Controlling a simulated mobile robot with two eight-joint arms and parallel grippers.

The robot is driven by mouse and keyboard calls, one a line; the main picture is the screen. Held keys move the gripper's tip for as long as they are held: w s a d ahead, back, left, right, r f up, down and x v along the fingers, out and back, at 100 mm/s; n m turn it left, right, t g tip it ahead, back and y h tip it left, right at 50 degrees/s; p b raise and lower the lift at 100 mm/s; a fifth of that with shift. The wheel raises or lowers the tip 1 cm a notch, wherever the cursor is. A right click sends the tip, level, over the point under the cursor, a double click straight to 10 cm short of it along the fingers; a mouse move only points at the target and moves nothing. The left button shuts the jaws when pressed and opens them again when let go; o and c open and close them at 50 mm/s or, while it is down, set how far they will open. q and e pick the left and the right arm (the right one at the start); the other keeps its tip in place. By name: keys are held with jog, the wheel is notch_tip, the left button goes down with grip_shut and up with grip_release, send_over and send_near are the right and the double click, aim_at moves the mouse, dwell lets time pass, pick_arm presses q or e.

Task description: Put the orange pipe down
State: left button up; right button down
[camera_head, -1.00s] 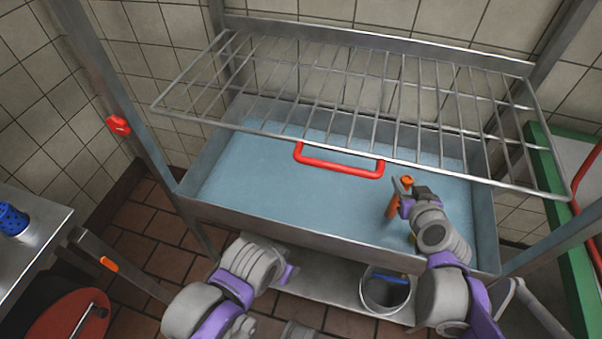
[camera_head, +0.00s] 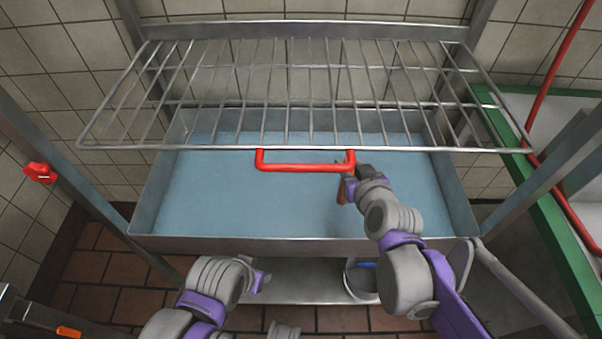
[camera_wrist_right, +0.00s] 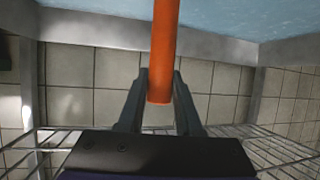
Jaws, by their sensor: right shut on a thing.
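The orange pipe (camera_head: 341,191) is in my right gripper (camera_head: 350,184), over the blue-floored metal tray (camera_head: 230,195) and just below the red handle in the head view. In the right wrist view the pipe (camera_wrist_right: 164,45) runs from between the two fingers (camera_wrist_right: 158,98) up past the top edge, toward the blue floor. My right gripper is shut on it near one end. I cannot tell whether its far end touches the tray. My left gripper (camera_head: 262,281) is in front of the tray, low in the view, its fingers too small to read.
A wire rack (camera_head: 300,105) with a red handle (camera_head: 305,166) hangs over the back of the tray. A metal bucket (camera_head: 361,284) stands on the lower shelf (camera_head: 300,285). Metal posts flank the tray, and a green-edged counter (camera_head: 560,240) is at right. The tray's left part is clear.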

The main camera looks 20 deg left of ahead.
jog(key=s+a+f+p, duration=0.1)
jog(key=a, duration=0.4)
jog(key=s+a+f, duration=0.1)
jog(key=a+f, duration=0.1)
jog(key=a, duration=0.2)
jog(key=shift+s+a+f+p, duration=0.3)
jog(key=shift+s+a+p, duration=0.05)
jog(key=shift+s, duration=0.05)
jog(key=c, duration=0.6)
grip_release()
jog(key=shift+f, duration=0.1)
